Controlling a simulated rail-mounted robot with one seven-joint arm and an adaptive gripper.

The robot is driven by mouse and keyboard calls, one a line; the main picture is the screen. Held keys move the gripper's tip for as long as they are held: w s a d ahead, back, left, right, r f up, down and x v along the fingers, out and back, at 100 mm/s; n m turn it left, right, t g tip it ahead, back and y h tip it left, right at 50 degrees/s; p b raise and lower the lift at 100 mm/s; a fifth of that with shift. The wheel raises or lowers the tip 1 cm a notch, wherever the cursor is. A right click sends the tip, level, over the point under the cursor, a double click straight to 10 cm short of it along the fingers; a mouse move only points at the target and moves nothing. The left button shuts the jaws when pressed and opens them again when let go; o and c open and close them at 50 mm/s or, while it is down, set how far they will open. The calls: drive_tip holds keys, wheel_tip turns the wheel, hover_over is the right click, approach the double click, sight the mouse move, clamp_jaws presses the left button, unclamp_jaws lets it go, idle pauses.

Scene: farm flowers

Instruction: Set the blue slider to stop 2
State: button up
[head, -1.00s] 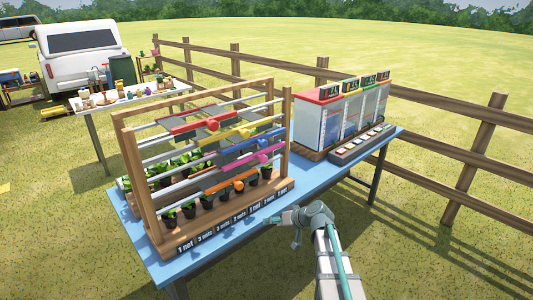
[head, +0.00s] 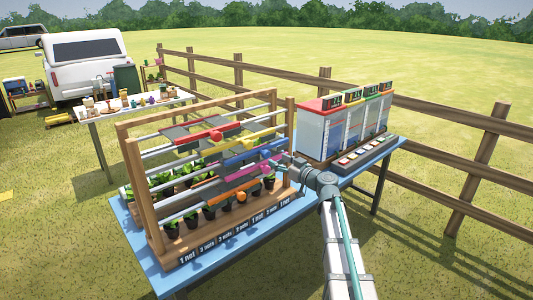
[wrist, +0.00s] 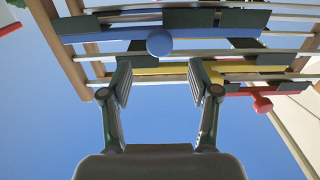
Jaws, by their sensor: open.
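The blue slider (head: 248,155) is a long bar on rails in a wooden rack (head: 135,195), partly hidden among the other sliders in the head view. In the wrist view its blue bar (wrist: 110,34) crosses the upper part, with a round blue knob (wrist: 160,42) near its middle. My gripper (wrist: 158,82) is open and empty. Its two fingers point at the bar, and the knob lies between them sideways, just beyond the tips. In the head view my gripper (head: 284,160) is at the rack's right end. I cannot tell which stop the slider is at.
Red (head: 208,136), yellow (head: 215,145), magenta (head: 265,167) and orange (head: 225,190) sliders share the rack. Potted plants (head: 190,218) stand below, behind a strip of net labels (head: 235,236). A box with several displays (head: 340,125) stands right on the blue table (head: 145,262).

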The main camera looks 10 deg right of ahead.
sight(268, 155)
drive_tip(key=p+x, duration=0.2)
drive_tip(key=x, duration=0.5)
drive_tip(key=shift+d+r, duration=0.1)
drive_tip(key=shift+w+a, duration=0.3)
drive_tip(key=shift+w, duration=0.1)
clamp_jaws()
